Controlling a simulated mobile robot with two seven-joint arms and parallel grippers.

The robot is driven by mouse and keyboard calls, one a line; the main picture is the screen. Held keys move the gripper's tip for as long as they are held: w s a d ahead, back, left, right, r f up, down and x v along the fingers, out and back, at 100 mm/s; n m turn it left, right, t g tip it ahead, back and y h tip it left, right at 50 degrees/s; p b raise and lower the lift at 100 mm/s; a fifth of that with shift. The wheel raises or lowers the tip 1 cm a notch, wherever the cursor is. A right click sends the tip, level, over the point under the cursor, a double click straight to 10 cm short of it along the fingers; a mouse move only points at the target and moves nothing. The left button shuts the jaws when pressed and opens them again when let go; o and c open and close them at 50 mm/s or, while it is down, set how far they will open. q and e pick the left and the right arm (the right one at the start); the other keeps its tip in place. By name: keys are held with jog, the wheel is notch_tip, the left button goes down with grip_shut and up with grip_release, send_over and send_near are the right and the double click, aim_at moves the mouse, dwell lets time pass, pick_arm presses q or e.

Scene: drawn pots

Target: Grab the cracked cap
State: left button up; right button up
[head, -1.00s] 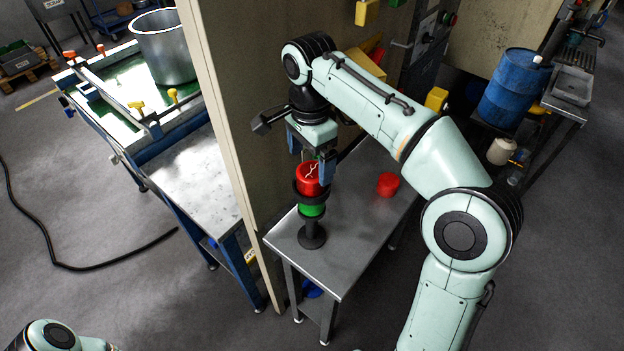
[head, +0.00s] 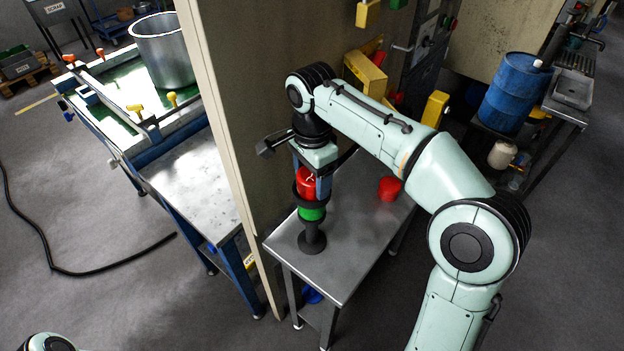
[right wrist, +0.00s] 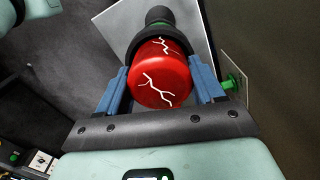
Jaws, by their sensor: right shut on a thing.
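The cracked cap (head: 307,184) is red with white crack lines. It sits in the black ring on top of a stand (head: 312,238) with a green band, on the small metal table. My right gripper (head: 312,180) has come down over it from above, with a blue finger on either side. In the right wrist view the cracked cap (right wrist: 160,80) is between the fingers of my right gripper (right wrist: 163,88), which is shut on it. My left gripper is not in view; only a bit of my left arm shows at the bottom left.
A plain red cap (head: 389,188) sits on the metal table (head: 345,255), right of the stand. A tall partition (head: 250,100) rises close behind the gripper. A yellow box (head: 365,75) is on the partition. A blue drum (head: 515,90) stands at the right.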

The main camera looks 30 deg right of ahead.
notch_tip(320, 180, up, 8)
jog(key=shift+w+r+p, duration=0.1)
jog(key=shift+w+p, duration=0.05)
jog(key=shift+p, duration=1)
jog(key=shift+w+r, duration=0.15)
jog(key=shift+r, duration=0.45)
jog(key=shift+s+r, duration=0.35)
jog(key=shift+s, duration=0.05)
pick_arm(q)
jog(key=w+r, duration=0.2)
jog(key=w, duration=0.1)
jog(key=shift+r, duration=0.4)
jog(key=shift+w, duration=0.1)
pick_arm(e)
jog(key=shift+w+f, duration=0.1)
jog(key=shift+w, duration=0.1)
